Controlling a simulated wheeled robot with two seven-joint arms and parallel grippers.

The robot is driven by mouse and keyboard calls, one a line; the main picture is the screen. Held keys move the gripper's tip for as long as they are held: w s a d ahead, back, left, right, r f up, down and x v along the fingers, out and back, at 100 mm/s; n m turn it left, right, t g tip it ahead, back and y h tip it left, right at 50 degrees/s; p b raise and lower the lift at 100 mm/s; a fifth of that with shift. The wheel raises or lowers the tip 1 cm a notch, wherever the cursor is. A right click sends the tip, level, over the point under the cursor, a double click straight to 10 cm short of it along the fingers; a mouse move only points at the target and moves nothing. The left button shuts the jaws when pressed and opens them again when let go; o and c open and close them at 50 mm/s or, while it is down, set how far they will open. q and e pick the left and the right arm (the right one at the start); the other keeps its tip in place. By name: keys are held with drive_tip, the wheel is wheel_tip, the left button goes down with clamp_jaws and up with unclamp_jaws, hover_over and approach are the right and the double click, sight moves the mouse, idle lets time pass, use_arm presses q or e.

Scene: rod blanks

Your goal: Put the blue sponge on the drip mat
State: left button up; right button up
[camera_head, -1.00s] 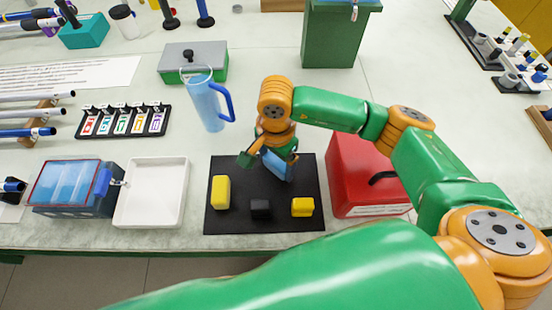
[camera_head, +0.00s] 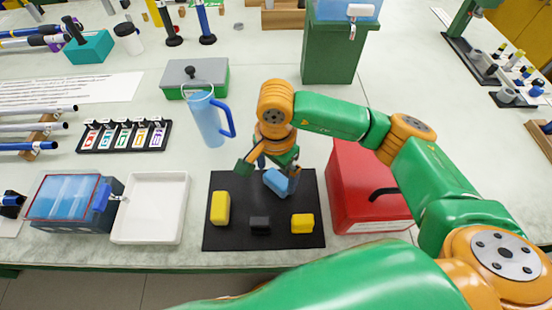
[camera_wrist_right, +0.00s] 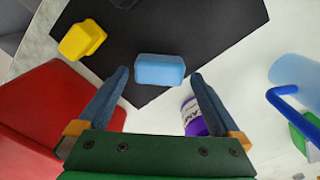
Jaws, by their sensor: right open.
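The blue sponge (camera_head: 276,182) lies on the black drip mat (camera_head: 225,240), near its back edge. In the right wrist view the sponge (camera_wrist_right: 160,69) is level with the fingertips, with its underside over the mat (camera_wrist_right: 195,30). My right gripper (camera_head: 268,176) is open above the back of the mat. In the wrist view its two fingers (camera_wrist_right: 160,76) stand either side of the sponge with gaps showing. In the head view the gripper partly covers the sponge. My left gripper is not in view.
The mat also holds a tall yellow block (camera_head: 220,208), a black block (camera_head: 260,224) and a smaller yellow block (camera_head: 302,223). A red box (camera_head: 355,205) stands right of the mat, a white tray (camera_head: 150,235) left. A blue jug (camera_head: 207,120) and purple-labelled jar (camera_wrist_right: 191,116) stand behind.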

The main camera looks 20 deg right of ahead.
sight(276, 181)
wheel_tip(276, 181, up, 8)
drive_tip(key=shift+r+b, duration=0.2)
drive_tip(key=shift+b, duration=0.2)
